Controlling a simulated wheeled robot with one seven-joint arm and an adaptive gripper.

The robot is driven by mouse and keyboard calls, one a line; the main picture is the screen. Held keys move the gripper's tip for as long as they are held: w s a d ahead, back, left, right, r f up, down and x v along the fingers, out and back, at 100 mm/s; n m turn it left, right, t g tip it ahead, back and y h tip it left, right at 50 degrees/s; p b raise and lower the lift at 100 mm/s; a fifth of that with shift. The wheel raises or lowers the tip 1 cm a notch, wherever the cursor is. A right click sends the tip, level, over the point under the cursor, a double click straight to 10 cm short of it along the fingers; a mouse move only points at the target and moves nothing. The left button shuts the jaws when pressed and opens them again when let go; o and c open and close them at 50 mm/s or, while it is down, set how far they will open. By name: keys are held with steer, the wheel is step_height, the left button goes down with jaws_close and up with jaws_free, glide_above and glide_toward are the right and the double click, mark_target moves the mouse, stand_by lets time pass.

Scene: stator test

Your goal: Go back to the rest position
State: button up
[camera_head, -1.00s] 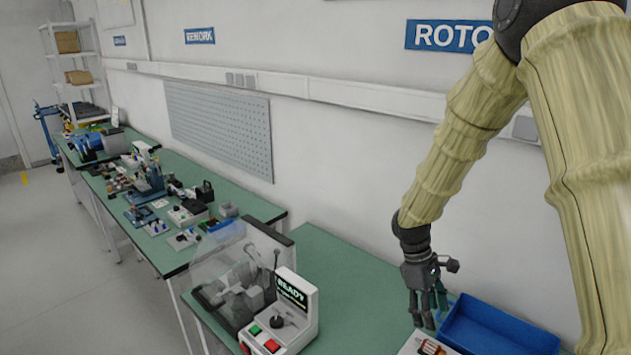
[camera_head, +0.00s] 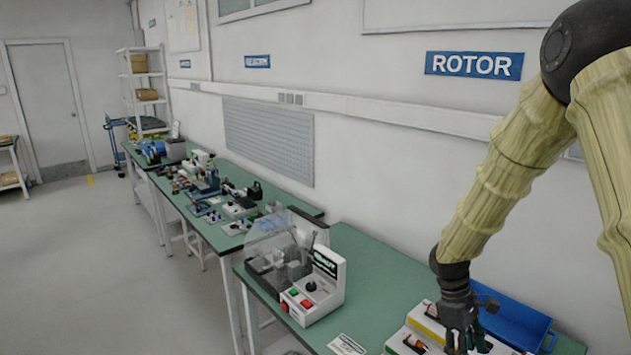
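My arm comes in from the upper right in a pale yellow sleeve and reaches down over the near green bench (camera_head: 385,275). My gripper (camera_head: 463,345) hangs fingers down at the lower right, over or beside a white-and-yellow fixture (camera_head: 415,340) holding copper-coloured parts. The fingertips run close to the bottom edge of the picture, and I cannot tell whether they are parted or touch anything. I see no object clearly held.
A blue bin (camera_head: 515,310) stands close behind my gripper. A tester (camera_head: 313,290) with a clear cover stands left on the bench, a white card (camera_head: 347,345) before it. A cluttered bench (camera_head: 200,190) runs farther back. The floor (camera_head: 90,270) at left is clear.

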steer(key=s+a+f+m+t+y, duration=0.15)
steer(key=s+a+f, duration=0.35)
steer(key=s+f, duration=0.6)
steer(key=s+a+f+m+y, duration=0.25)
steer(key=s+a+f, duration=0.4)
steer(key=f, duration=0.65)
steer(key=s+f+m+t+h, duration=0.1)
steer(key=s+f+m, duration=0.15)
steer(key=s, duration=0.55)
steer(key=s+f+m+t, duration=0.1)
steer(key=s+f+m, duration=0.15)
steer(key=s, duration=0.55)
step_height(320, 180, down, 10)
steer(key=b, duration=0.9)
steer(key=shift+s+f+b, duration=0.25)
steer(key=shift+s+b, duration=0.05)
steer(key=shift+b, duration=0.05)
steer(key=shift+d, duration=0.1)
